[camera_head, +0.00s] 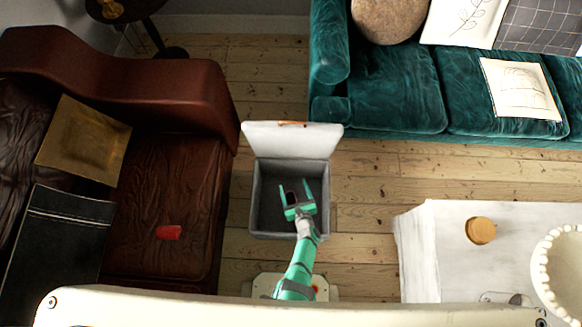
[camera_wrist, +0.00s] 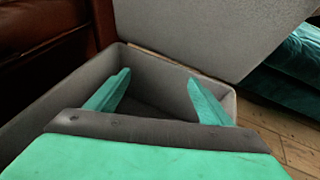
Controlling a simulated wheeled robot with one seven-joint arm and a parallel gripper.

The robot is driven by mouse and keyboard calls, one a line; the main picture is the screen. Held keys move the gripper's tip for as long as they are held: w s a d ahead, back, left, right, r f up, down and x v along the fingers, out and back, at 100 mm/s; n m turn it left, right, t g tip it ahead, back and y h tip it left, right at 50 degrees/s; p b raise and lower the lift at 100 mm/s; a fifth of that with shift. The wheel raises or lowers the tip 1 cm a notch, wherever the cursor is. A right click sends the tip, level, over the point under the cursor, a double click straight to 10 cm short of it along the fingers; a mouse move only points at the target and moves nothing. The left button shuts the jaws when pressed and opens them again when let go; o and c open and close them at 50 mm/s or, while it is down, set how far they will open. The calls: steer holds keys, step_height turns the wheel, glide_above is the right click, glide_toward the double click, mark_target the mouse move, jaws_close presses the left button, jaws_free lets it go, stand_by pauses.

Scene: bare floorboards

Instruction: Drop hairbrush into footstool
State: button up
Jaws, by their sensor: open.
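The footstool (camera_head: 254,205) is a grey box standing open between the two sofas, with its pale lid (camera_head: 275,142) raised at the back. The wrist view shows its grey wall (camera_wrist: 75,88) and the lid's underside (camera_wrist: 205,30). My gripper (camera_head: 295,184) is over the footstool's opening, fingers pointing in toward the box. The green fingers (camera_wrist: 158,78) are spread apart with nothing held between them. A small dark shape (camera_head: 291,196) shows between the fingers in the head view; I cannot tell whether it is the hairbrush. No hairbrush is clearly visible elsewhere.
A brown leather sofa (camera_head: 180,205) with a red item (camera_head: 169,232) stands left. A teal sofa (camera_head: 395,90) is at the back right. A white table (camera_head: 440,240) with a round wooden item (camera_head: 481,230) is at right. Floorboards (camera_head: 365,185) between them are clear.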

steer(key=v, duration=1)
steer(key=shift+s+r, duration=0.2)
steer(key=shift+s, duration=0.1)
steer(key=shift+d, duration=0.1)
